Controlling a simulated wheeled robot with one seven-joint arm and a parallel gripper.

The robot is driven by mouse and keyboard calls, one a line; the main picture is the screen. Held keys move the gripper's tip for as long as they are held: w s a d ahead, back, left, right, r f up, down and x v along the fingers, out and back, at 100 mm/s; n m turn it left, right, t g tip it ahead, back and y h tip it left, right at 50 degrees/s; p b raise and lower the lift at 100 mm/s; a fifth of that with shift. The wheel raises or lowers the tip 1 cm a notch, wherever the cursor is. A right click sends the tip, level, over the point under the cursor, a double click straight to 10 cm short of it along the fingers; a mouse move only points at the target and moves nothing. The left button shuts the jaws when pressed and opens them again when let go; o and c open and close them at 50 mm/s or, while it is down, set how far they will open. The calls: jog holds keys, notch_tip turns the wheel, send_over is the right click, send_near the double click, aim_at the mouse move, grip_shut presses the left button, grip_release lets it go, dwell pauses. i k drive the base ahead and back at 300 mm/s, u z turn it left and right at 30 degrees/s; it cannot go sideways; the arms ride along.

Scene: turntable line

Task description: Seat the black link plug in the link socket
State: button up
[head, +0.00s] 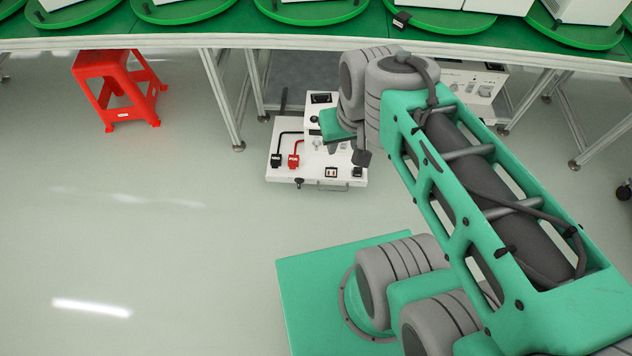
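A white unit (312,180) stands on the floor under the table edge, with sockets and fittings on its low front deck. A black plug (278,160) on a black cable and a red plug on a red cable sit side by side at its left. A small black block (401,20) lies on the green table edge above; I cannot tell which black piece is the link plug. A dark two-part fitting (331,172) at the deck's front may be the link socket. My gripper (361,157) is mostly hidden behind my forearm, over the unit's right side; its opening cannot be seen.
A red stool (118,88) stands at the left. The green table (230,28) with round green turntables carrying white boxes runs along the top, on pale metal legs. Another white unit (474,82) stands under it at the right.

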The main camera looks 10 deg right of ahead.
aim_at(291, 136)
jog(key=u, duration=0.5)
jog(key=k, duration=0.6)
jog(key=u, duration=0.8)
jog(key=i, duration=1.05)
jog(key=z, duration=0.65)
jog(key=i, duration=0.75)
jog(key=z, duration=1)
jog(key=i, duration=0.25)
jog(key=z, duration=0.25)
